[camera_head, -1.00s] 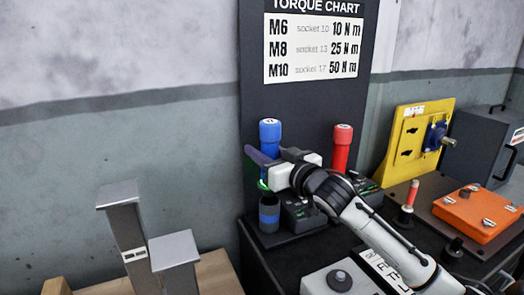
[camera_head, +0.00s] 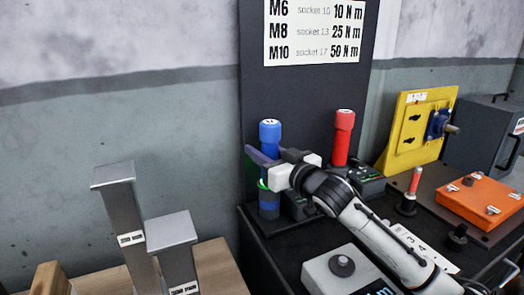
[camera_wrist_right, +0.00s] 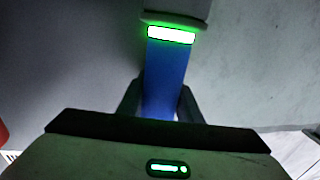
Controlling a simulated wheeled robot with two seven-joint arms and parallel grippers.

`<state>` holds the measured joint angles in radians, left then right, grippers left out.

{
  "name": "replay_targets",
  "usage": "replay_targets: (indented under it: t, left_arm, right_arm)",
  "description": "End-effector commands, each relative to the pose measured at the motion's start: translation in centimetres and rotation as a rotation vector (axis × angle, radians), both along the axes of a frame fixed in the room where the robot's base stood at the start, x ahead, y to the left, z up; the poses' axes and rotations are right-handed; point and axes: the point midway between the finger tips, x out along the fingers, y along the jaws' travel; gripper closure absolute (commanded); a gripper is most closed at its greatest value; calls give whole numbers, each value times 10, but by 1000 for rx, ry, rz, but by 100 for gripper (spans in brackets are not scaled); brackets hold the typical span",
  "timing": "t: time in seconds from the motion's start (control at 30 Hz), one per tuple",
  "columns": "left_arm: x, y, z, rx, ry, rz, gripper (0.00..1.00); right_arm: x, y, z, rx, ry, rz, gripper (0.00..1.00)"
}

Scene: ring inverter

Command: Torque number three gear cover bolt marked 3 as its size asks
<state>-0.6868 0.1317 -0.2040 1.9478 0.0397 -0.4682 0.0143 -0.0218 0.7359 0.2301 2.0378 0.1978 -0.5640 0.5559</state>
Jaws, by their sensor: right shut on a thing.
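My right gripper (camera_head: 268,168) is shut around the blue torque tool (camera_head: 270,132), which is upright over a dark holder with a blue band (camera_head: 269,208). The tool's lower end is at the holder's mouth; how deep it sits is hidden. In the right wrist view, the blue shaft (camera_wrist_right: 165,75) runs between the fingers, with a green-lit ring near its far end. The orange gear cover (camera_head: 480,203) with several bolts lies at the right; its bolt numbers are too small to read. The torque chart (camera_head: 315,30) lists M6 10, M8 25 and M10 50 N m. My left gripper is out of view.
A red torque tool (camera_head: 342,138) stands right of the blue one. A red-tipped pin (camera_head: 411,190), a numbered strip (camera_head: 412,238) and a white box with a knob (camera_head: 330,272) are on the black bench. A yellow bracket (camera_head: 418,128) stands behind. Grey posts (camera_head: 172,232) rise at left.

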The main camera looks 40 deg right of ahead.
Motion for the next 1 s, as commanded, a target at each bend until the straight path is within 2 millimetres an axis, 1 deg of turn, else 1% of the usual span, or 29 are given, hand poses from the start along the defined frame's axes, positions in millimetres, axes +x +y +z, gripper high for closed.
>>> replay_targets:
  t: [0.03,0.4,0.43,0.53,0.73,0.77,0.87,1.0]
  left_arm:
    - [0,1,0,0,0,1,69]
    - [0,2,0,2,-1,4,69]
    - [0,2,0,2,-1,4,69]
    - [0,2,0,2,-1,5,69]
    - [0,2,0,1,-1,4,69]
    - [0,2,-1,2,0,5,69]
    - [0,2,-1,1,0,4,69]
    - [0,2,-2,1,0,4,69]
  right_arm:
    - [0,0,4,-2,-9,1,97]
    - [0,0,0,-2,-8,1,97]
    - [0,0,0,-2,-8,1,63]
    - [0,0,-1,-2,-6,1,46]
    - [0,0,-2,0,-3,0,46]
    - [0,0,-7,2,7,-1,46]
    - [-2,0,-7,2,6,0,46]
    - [-15,2,-7,3,6,0,46]
